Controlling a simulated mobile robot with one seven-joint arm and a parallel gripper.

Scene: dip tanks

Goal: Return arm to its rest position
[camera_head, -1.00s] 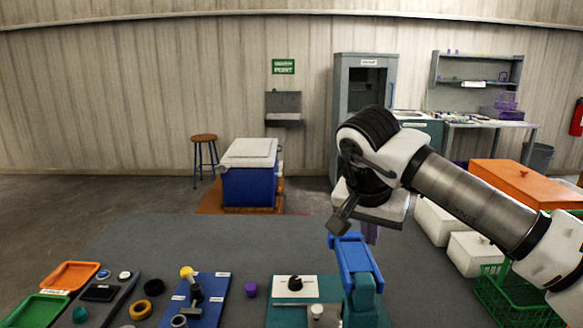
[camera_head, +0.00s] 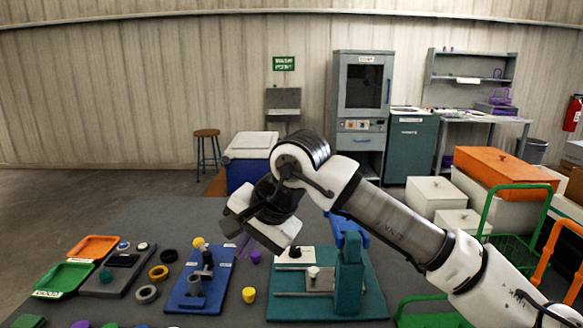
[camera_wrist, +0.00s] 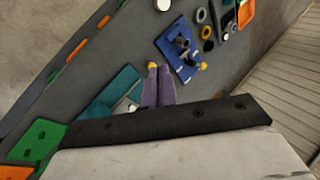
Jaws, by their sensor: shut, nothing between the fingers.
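My gripper (camera_head: 243,243) hangs at the end of my white and grey arm, over the workbench (camera_head: 150,225) near its middle. Its purple fingers point down and are mostly hidden by the wrist in the head view. In the wrist view the fingers (camera_wrist: 158,87) lie side by side, shut and empty. A small yellow cup (camera_head: 248,295) stands on the bench below. Something yellow (camera_wrist: 152,65) shows just past the fingertips, and I cannot tell from this view how far below it is.
A blue board with fixtures (camera_head: 196,292) lies left of the cup, and a teal clamp stand (camera_head: 348,280) stands right under my forearm. Orange (camera_head: 93,247) and green (camera_head: 62,279) trays lie at left. A green basket (camera_head: 510,250) and white boxes (camera_head: 435,197) stand at right.

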